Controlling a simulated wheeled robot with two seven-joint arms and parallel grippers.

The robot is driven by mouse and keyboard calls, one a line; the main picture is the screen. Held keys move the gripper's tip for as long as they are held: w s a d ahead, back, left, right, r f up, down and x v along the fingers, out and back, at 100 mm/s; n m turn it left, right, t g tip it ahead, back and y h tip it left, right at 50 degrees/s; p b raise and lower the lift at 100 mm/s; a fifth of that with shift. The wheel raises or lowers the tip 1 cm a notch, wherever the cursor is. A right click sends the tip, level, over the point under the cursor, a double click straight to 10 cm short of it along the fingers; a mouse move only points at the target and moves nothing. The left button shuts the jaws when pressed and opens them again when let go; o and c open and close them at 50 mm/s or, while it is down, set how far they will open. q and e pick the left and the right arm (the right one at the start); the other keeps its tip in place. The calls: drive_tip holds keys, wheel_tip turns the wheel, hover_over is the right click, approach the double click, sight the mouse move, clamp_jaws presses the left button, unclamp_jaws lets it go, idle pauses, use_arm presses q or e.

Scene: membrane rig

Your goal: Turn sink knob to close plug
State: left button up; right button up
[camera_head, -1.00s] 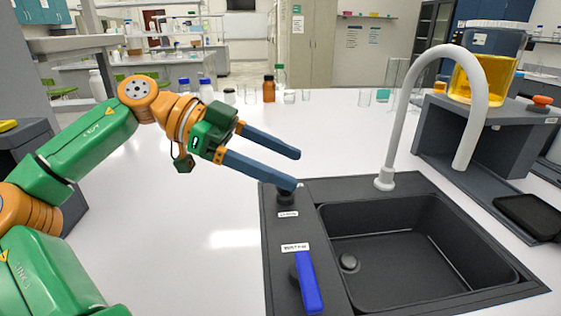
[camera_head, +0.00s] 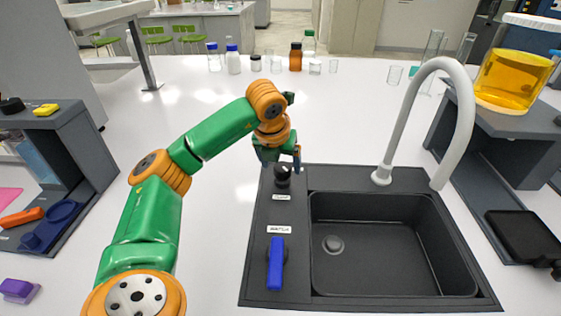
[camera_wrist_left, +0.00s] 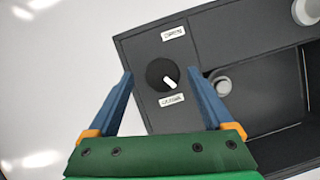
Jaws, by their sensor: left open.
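The round black sink knob (camera_head: 283,173) is on the dark panel left of the basin, at its far end. In the left wrist view the knob (camera_wrist_left: 158,72) has a white pointer, angled down and right towards the lower of two small labels; their text is hard to read. My left gripper (camera_head: 280,162) is open above the knob, pointing down. In the wrist view its two blue fingers stand on either side of the knob, with gaps between. The round grey plug (camera_head: 333,244) is in the black sink basin (camera_head: 390,250). My right gripper is out of view.
A blue lever (camera_head: 275,264) stands on the same panel, nearer me. The white curved tap (camera_head: 400,110) rises behind the basin. Bottles and glassware (camera_head: 233,60) stand at the back. Shelf units flank both sides; the white counter (camera_head: 215,230) left of the sink is clear.

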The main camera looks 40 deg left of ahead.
use_arm(q)
drive_tip(key=shift+w+d+f, duration=0.1)
drive_tip(key=shift+w+f, duration=0.15)
drive_tip(key=shift+f, duration=0.15)
drive_tip(key=shift+s+r, duration=0.1)
clamp_jaws()
drive_tip(key=shift+m, duration=0.3)
drive_tip(key=m+h, duration=0.1)
drive_tip(key=m, duration=0.2)
drive_tip(key=shift+t, duration=0.3)
drive_tip(key=shift+a+m+h+p, duration=0.2)
drive_tip(key=shift+m+h+p, duration=0.45)
drive_tip(key=shift+m, duration=0.65)
unclamp_jaws()
